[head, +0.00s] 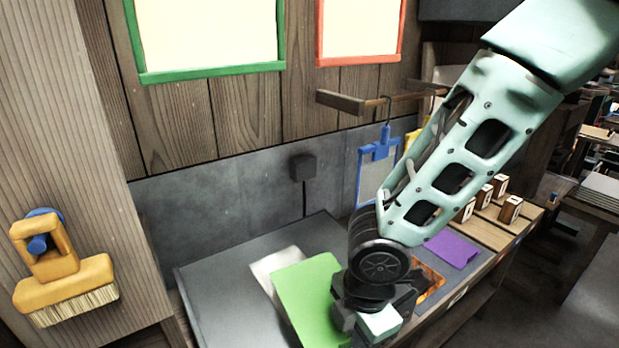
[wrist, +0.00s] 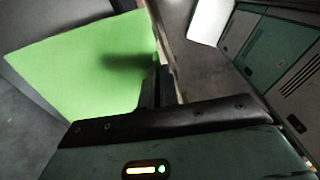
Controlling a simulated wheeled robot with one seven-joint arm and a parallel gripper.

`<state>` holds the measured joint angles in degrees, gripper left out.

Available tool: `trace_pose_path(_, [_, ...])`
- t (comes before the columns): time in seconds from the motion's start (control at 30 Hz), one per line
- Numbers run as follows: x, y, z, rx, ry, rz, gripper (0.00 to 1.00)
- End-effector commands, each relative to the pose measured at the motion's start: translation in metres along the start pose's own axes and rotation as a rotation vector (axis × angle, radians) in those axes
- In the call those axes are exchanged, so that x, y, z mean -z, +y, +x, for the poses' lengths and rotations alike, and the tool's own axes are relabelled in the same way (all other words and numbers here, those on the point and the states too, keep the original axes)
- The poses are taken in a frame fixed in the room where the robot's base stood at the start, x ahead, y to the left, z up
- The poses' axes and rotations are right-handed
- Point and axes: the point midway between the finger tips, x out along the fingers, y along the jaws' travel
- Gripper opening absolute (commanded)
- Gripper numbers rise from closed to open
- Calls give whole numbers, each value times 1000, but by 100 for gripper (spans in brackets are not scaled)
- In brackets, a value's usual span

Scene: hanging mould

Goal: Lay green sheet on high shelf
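The green sheet (head: 308,295) lies over part of a pale sheet on the grey worktop in the head view. In the wrist view the green sheet (wrist: 75,65) fills the upper left, with a dark shadow across it. My gripper (head: 345,318) is low at the sheet's right side. In the wrist view my gripper's dark fingers (wrist: 157,88) are close together at the sheet's right edge. Whether they pinch that edge or only stand beside it cannot be told. I cannot make out with certainty which surface is the high shelf.
The pale sheet (head: 277,262) lies on the worktop (head: 215,290). A blue frame (head: 366,178) hangs from a wooden rail (head: 341,101) behind my arm. A purple sheet (head: 452,250) and small wooden blocks (head: 510,208) are at right. A brush (head: 62,275) hangs on the left panel.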

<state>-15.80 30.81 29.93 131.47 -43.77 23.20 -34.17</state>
Motion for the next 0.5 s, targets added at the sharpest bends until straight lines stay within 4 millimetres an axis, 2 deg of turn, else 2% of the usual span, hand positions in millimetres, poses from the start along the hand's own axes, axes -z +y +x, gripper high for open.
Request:
trace_pose_path(0.33, [-44,-6,19,0,-25,331,0])
trace_pose_path(0.5, [-80,-12,35,2,-46,604,0])
